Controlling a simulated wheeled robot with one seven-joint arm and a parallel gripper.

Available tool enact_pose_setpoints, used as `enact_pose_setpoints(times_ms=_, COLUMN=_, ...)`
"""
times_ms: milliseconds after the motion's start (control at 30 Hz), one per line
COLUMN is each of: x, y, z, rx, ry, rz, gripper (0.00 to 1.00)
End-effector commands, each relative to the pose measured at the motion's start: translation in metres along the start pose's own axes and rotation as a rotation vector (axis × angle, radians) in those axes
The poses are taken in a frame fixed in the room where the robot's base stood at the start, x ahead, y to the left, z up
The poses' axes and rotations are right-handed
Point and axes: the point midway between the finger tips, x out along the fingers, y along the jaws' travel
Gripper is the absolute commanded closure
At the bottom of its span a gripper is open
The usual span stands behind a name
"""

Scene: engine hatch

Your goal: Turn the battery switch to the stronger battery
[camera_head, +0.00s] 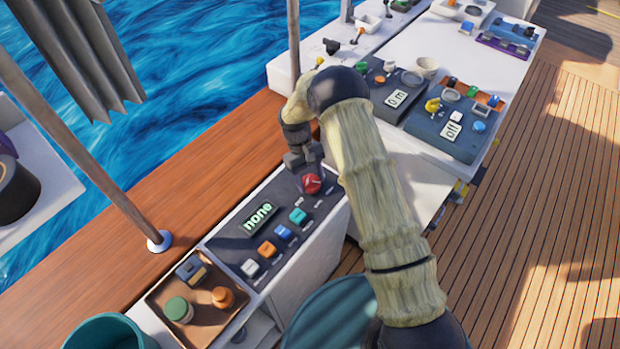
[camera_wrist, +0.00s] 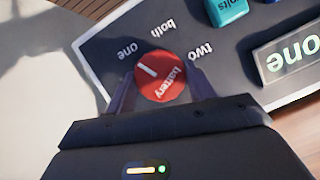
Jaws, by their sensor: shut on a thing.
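The battery switch is a red round knob (camera_head: 311,184) at the far end of a dark panel (camera_head: 235,225). In the wrist view the knob (camera_wrist: 163,88) reads "battery", and the words "one", "both" and "two" stand around it. Its short white mark lies on the side toward "one". My gripper (camera_wrist: 163,95) is shut on the knob, one finger on each side. In the head view my gripper (camera_head: 304,168) reaches down to the knob. A teal button (camera_wrist: 228,10) marked "volts" sits near the knob.
A blue button (camera_head: 283,232), an orange button (camera_head: 266,248) and a white button (camera_head: 249,267) line the panel. A wooden tray (camera_head: 208,325) with small items stands at the near end. Other panels (camera_head: 455,130) lie beyond my arm. A pole (camera_head: 293,45) rises behind.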

Motion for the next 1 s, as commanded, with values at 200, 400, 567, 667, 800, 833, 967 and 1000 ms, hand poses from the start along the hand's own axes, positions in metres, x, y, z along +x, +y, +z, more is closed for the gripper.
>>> enact_pose_setpoints(times_ms=200, x=-0.0027, y=-0.0008, z=-0.0021, rx=-0.028, ry=0.008, rz=0.014, gripper=0.69)
enact_pose_setpoints(times_ms=400, x=-0.0028, y=-0.0009, z=-0.0021, rx=-0.028, ry=0.008, rz=0.014, gripper=0.69)
enact_pose_setpoints(times_ms=567, x=-0.0029, y=-0.001, z=-0.0022, rx=-0.028, ry=0.008, rz=0.013, gripper=0.36)
enact_pose_setpoints(times_ms=667, x=-0.0022, y=-0.0011, z=-0.0017, rx=-0.027, ry=0.006, rz=0.013, gripper=0.24)
enact_pose_setpoints(times_ms=800, x=-0.0013, y=-0.001, z=-0.0011, rx=-0.027, ry=0.004, rz=0.012, gripper=0.24)
enact_pose_setpoints(times_ms=833, x=-0.0012, y=-0.001, z=-0.001, rx=-0.027, ry=0.003, rz=0.012, gripper=0.24)
enact_pose_setpoints(times_ms=967, x=-0.0026, y=-0.001, z=-0.001, rx=-0.027, ry=0.003, rz=0.012, gripper=0.24)
enact_pose_setpoints(times_ms=1000, x=-0.0045, y=-0.001, z=-0.0013, rx=-0.027, ry=0.004, rz=0.012, gripper=0.24)
